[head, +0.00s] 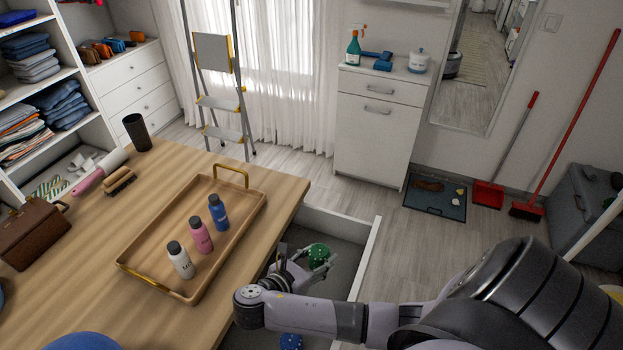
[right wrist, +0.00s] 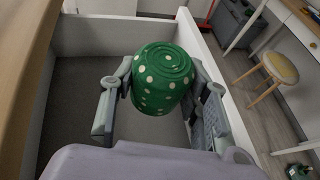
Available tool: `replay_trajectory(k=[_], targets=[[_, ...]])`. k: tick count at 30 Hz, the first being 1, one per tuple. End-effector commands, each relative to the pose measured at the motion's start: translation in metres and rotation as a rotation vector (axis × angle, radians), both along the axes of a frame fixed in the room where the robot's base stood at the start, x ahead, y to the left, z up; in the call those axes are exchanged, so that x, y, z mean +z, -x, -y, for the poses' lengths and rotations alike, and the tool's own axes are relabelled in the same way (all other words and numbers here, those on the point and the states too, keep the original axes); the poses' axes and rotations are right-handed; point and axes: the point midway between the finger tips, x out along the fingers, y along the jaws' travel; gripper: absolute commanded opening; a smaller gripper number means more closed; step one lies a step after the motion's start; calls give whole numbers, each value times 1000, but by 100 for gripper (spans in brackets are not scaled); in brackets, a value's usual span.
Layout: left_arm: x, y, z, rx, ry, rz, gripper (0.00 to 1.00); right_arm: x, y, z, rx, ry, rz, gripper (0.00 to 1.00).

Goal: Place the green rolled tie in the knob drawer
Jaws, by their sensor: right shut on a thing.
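The green rolled tie (head: 318,255) with white dots is between the fingers of my right gripper (head: 300,266). In the right wrist view the tie (right wrist: 162,78) fills the space between the two fingers of the gripper (right wrist: 160,100), which is shut on it. The open drawer (head: 368,245) is beneath, with a grey floor and white walls; the drawer (right wrist: 100,38) also surrounds the gripper in the right wrist view. I cannot tell whether the tie touches the drawer floor. No knob is visible on the drawer. My left gripper is not in view.
A blue dotted roll (head: 291,341) shows near the drawer's front, beside my arm. The wooden table (head: 100,270) borders the drawer on the left and bears a tray (head: 215,262) with three bottles. A stool (right wrist: 276,68) stands beyond the drawer wall.

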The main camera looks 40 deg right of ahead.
Motion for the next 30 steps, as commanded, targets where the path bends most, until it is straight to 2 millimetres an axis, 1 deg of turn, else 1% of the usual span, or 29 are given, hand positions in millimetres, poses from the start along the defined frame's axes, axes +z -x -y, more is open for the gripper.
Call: replay_trajectory(k=[1,2,4,6,9,12,17,22,25,30], targets=[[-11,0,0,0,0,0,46,-19,-1,1,2,4,-2,15],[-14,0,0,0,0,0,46,-27,-1,1,3,4,-1,15],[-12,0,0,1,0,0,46,-44,0,0,0,1,-4,15],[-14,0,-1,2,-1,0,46,-61,0,0,-1,1,-3,15],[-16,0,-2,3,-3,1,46,-81,0,-1,1,0,-3,15],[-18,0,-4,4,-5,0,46,-93,-1,-1,1,-1,-1,15],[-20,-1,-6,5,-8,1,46,-105,0,-1,2,-2,-1,15],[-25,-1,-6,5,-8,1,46,-129,-1,-1,3,-1,-1,15],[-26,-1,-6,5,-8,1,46,-135,-1,-1,2,-1,1,15],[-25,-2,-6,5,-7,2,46,-135,-1,-1,2,-2,2,15]])
